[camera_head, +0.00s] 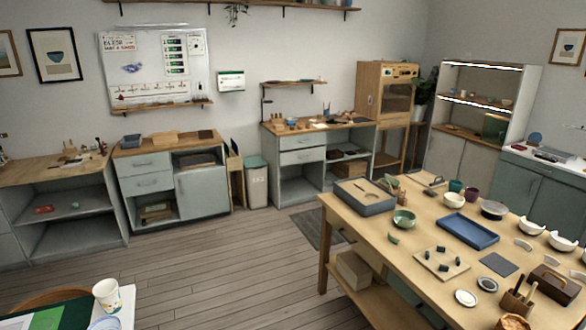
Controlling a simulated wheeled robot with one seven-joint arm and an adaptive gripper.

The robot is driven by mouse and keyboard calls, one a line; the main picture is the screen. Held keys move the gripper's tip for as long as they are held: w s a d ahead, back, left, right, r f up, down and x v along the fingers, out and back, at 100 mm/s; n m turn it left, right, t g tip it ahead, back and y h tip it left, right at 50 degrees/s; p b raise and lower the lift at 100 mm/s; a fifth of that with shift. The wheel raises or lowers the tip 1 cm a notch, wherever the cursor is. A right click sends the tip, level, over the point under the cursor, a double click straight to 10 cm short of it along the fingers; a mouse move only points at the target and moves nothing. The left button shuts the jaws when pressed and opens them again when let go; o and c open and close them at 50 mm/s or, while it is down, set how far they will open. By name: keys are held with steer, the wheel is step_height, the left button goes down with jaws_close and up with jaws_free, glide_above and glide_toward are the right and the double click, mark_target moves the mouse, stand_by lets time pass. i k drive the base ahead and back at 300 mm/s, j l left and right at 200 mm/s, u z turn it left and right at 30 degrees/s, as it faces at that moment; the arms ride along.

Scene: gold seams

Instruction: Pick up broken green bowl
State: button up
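A green bowl (404,219) stands on the near-left part of the wooden work table (349,216). A curved green shard (393,238) lies apart from it, just in front. The bowl is too small in view to make out the break in its rim clearly. My gripper is not in view.
A grey box-like tray (365,207) stands behind the bowl to the left. A blue tray (467,232), a board with small dark pieces (441,263), white bowls (562,241) and cups share the table. Open wooden floor (220,262) lies left of the table.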

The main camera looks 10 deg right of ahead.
mark_target(401, 217)
steer(key=i+j, duration=0.1)
steer(key=i, duration=1.55)
steer(key=i+l+z, duration=0.1)
steer(key=i+z, duration=0.6)
steer(key=z, duration=0.2)
steer(key=i+z, duration=0.6)
steer(key=z, duration=0.15)
